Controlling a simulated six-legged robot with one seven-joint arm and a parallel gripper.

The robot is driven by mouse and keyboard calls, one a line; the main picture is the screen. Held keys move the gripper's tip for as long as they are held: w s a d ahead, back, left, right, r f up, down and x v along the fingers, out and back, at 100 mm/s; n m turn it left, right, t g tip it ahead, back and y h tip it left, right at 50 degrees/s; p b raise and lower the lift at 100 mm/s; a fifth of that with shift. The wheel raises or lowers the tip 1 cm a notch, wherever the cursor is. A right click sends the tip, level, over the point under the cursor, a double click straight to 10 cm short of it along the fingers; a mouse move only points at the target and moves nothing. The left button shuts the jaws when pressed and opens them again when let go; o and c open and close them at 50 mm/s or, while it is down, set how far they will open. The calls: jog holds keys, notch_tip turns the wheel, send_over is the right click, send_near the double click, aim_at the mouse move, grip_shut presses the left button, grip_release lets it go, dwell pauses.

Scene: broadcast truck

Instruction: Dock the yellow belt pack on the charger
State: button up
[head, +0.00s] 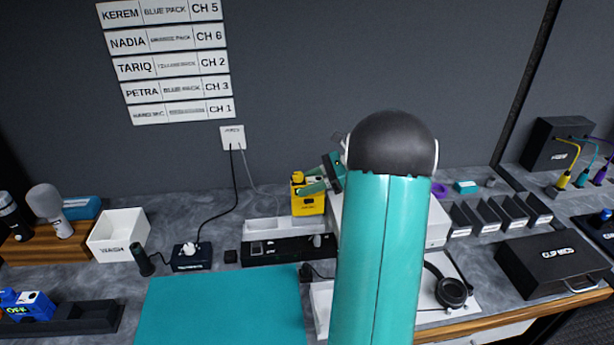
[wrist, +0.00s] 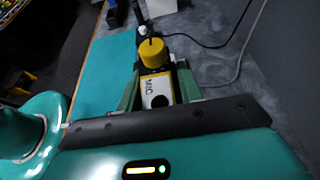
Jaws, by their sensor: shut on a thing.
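The yellow belt pack (head: 308,205) is upright in my gripper (head: 318,184), with a yellow knob on top. In the wrist view the yellow belt pack (wrist: 154,88) sits between the two green fingers of my gripper (wrist: 157,95), which is shut on it. In the head view the pack appears above the back of a long black unit with bays (head: 278,259), which looks like the charger. Whether the pack touches anything below cannot be told. My arm hides the area to the right of the unit.
A teal mat (head: 225,310) lies in front. A white bin (head: 119,234), a black plug box (head: 193,258) with cables, and a black tray (head: 88,321) with a blue pack (head: 27,304) are at left. Headphones (head: 448,287) and a black case (head: 553,263) are at right.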

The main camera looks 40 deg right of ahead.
jog(key=shift+w+f, duration=0.1)
jog(key=shift+f, duration=1.2)
jog(key=shift+f, duration=2.25)
dwell(0.5)
jog(key=shift+r, duration=0.1)
jog(key=shift+r, duration=1.85)
jog(key=shift+f, duration=1.55)
dwell(0.5)
